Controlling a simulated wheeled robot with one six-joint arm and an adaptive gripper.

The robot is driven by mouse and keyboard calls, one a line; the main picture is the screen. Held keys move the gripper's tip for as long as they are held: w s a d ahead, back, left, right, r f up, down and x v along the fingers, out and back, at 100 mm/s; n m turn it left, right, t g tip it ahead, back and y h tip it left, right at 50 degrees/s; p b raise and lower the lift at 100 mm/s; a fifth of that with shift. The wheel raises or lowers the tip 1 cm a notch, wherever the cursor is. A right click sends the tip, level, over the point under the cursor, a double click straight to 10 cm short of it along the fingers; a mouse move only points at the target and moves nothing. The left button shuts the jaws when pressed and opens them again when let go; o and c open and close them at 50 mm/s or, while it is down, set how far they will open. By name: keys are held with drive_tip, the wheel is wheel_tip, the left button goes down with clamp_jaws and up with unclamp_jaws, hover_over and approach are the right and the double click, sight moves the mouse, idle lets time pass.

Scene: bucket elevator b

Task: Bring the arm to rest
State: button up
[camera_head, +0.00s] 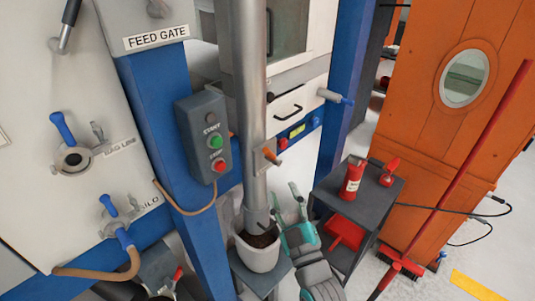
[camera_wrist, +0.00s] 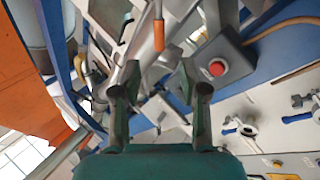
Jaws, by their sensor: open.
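My gripper (camera_head: 285,201) shows low in the middle of the head view, teal with two grey fingers apart and nothing between them. It is just right of the steel spout pipe (camera_head: 252,110) and the white bucket (camera_head: 260,257), which holds dark material. In the wrist view my gripper (camera_wrist: 160,82) has its fingers spread, with an orange handle (camera_wrist: 158,35) beyond the tips and apart from them. The same orange handle (camera_head: 272,157) sits on the pipe in the head view, above my gripper.
A control box (camera_head: 202,140) with green and red buttons is on the blue post at left. A grey cart (camera_head: 375,185) with a red extinguisher (camera_head: 352,178) stands close right of my arm. Farther right are an orange door (camera_head: 430,120) and a red broom (camera_head: 400,262).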

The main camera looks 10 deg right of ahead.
drive_tip(key=s+d+f+m+g+h, duration=0.1)
drive_tip(key=s+d+f+m+g, duration=0.1)
drive_tip(key=s+f, duration=0.6)
drive_tip(key=s+d+f+m+g+h, duration=0.1)
drive_tip(key=s+d+f+m, duration=0.1)
drive_tip(key=s+f, duration=0.65)
drive_tip(key=s+d+m+g+h, duration=0.1)
drive_tip(key=s+d+m+g, duration=0.1)
drive_tip(key=s, duration=2.2)
drive_tip(key=shift+r+m+g, duration=0.4)
drive_tip(key=shift+m+g, duration=0.5)
